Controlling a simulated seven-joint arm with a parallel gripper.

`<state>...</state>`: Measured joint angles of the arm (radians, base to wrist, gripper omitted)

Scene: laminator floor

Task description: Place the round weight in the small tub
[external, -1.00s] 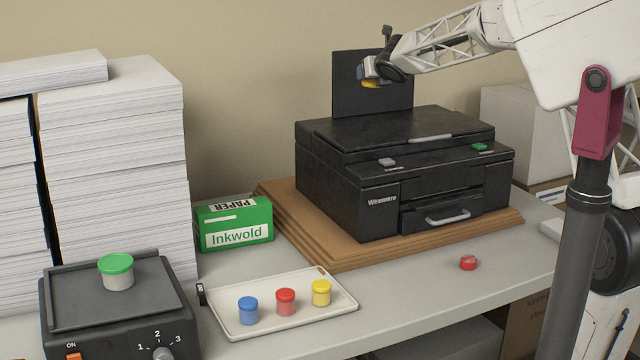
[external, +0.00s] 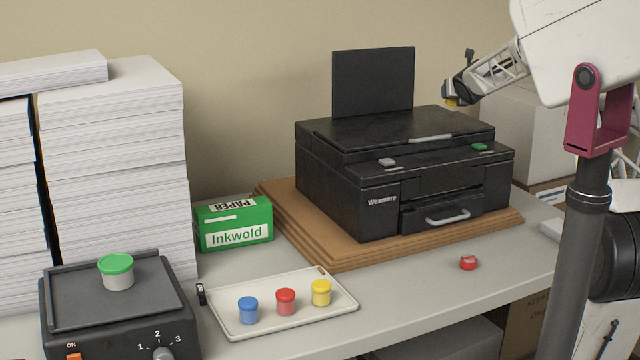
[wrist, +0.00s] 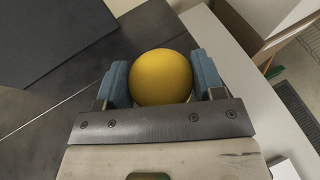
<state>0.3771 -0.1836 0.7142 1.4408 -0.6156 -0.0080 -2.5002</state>
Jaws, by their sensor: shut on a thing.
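My gripper (wrist: 161,83) is shut on a round yellow thing (wrist: 160,78), which sits between its blue finger pads. It looks like the round weight; the rest of it is hidden by the gripper. In the external view, my gripper (external: 456,94) is high above the right rear of the black printer, with a bit of yellow under it. A tub with a green lid (external: 117,270) stands on the dark device at the left. I cannot tell for certain which container is the small tub.
The black printer (external: 350,200) has a raised dark panel (external: 373,80) behind it. A white tray (external: 235,328) holds blue, red and yellow lidded pots. A small red object (external: 468,263) lies on the grey table. Paper stacks (external: 115,150) and a green box (external: 235,225) stand at left.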

